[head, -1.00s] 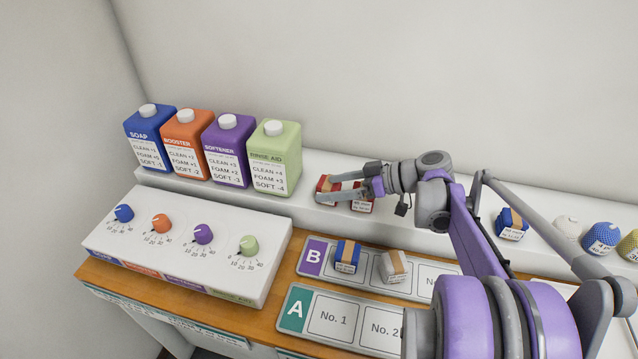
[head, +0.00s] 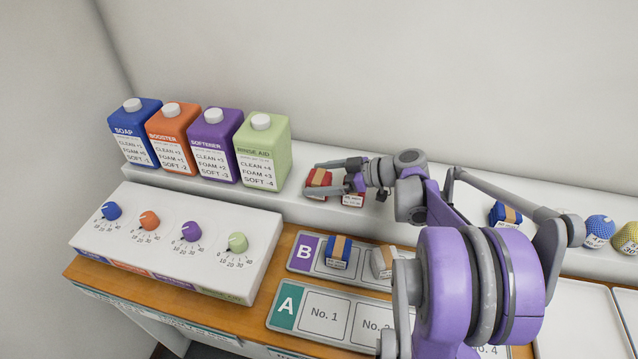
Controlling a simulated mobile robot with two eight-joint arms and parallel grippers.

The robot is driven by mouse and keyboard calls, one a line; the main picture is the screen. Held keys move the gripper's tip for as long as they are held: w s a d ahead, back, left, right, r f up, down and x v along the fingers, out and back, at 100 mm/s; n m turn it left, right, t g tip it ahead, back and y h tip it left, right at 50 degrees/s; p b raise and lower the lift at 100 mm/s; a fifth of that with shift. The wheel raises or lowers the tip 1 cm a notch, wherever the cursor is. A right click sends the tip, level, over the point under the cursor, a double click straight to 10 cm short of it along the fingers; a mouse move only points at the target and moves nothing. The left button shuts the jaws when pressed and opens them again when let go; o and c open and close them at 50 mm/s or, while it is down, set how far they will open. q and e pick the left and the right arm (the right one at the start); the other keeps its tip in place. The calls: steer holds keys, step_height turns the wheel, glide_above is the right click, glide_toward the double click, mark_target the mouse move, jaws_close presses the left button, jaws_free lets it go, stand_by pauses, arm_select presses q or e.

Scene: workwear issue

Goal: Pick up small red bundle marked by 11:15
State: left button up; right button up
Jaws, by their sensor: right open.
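Two small red bundles with tan bands and white labels sit on the white raised ledge. The left red bundle (head: 318,178) shows between the fingers of my right gripper (head: 317,180), which is open. One finger passes behind or above it and the other crosses in front of its lower part. I cannot tell whether either finger touches it. The right red bundle (head: 352,200) is partly hidden below the gripper. The labels are too small to read, so I cannot tell which one is marked 11:15. My left gripper is not in view.
The green rinse aid bottle (head: 263,150) stands left of the red bundles, beside other bottles. A blue bundle (head: 338,251) and a pale bundle (head: 383,262) lie on tray B (head: 302,253). Another blue bundle (head: 505,215) and several balls are farther right on the ledge.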

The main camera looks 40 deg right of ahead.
steer(key=shift+w+a+f, duration=0.15)
steer(key=shift+w+a, duration=0.1)
steer(key=shift+w, duration=0.05)
steer(key=c, duration=1.4)
